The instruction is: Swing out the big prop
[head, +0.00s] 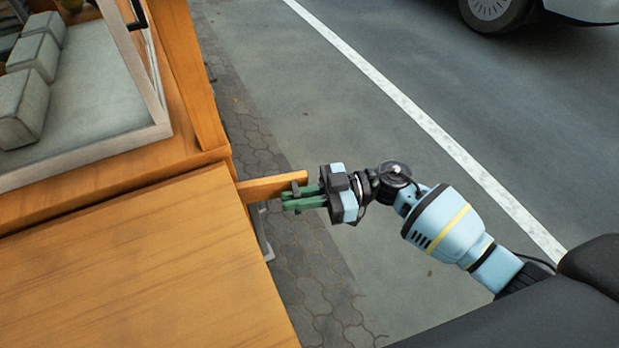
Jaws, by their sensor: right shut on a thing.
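A wooden bar (272,187), which looks like the prop, sticks out to the right from the corner of the wooden stand, just past the flat wooden panel (150,270). My right gripper (297,196) reaches in from the right and is shut on the bar near its free end, with its green fingers around it. The bar's inner end is hidden at the stand's edge. My left gripper is not in view.
A framed case (160,125) with grey blocks (22,107) inside stands on the wooden counter at the upper left. Paving and a road with a white line (420,118) lie to the right. A vehicle's wheel (492,8) shows at the top right.

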